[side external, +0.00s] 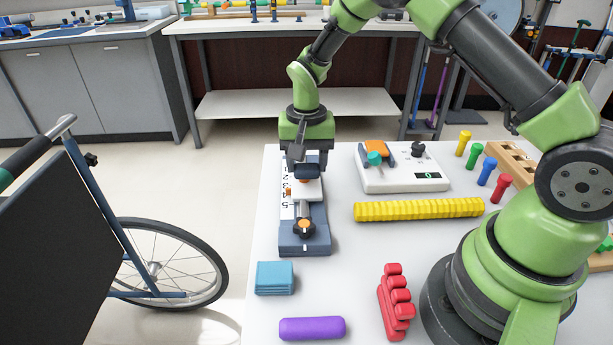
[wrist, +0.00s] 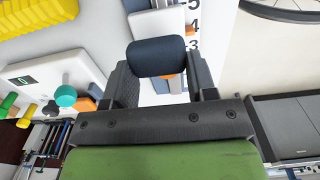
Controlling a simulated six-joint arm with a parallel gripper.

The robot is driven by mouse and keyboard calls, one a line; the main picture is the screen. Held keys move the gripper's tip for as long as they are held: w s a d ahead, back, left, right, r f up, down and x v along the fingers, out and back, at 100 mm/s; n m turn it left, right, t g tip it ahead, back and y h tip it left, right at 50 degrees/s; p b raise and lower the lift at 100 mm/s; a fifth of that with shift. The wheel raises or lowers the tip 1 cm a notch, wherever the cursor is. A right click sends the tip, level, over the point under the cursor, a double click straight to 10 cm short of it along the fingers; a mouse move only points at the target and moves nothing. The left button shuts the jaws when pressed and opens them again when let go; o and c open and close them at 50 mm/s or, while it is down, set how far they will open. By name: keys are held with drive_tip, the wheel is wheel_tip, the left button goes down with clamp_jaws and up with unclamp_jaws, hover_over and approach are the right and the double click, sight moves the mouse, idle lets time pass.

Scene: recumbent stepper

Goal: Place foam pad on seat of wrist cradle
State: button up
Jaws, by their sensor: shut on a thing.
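My gripper (side external: 307,163) points down over the far end of the wrist cradle and is shut on the foam pad. The pad is a dark navy rounded block; in the wrist view the foam pad (wrist: 156,56) sits between my two fingers. In the side view the foam pad (side external: 310,171) is partly hidden by the fingers. The wrist cradle (side external: 304,243) has a blue-grey base, a numbered scale strip, a white sliding plate and an orange-and-black knob. The pad is right over or at the white plate; I cannot tell whether they touch. The seat is mostly hidden.
A white box with a display (side external: 403,178) stands right of the cradle. A yellow ridged roll (side external: 418,209) lies nearby. Blue folded cloth (side external: 275,278), a purple roll (side external: 312,328) and a red finger-shaped grip (side external: 396,303) lie in front. Several coloured pegs stand at right.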

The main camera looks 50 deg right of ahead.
sight(307, 187)
drive_tip(key=shift+f, duration=1.85)
drive_tip(key=o, duration=0.9)
drive_tip(key=shift+f, duration=0.15)
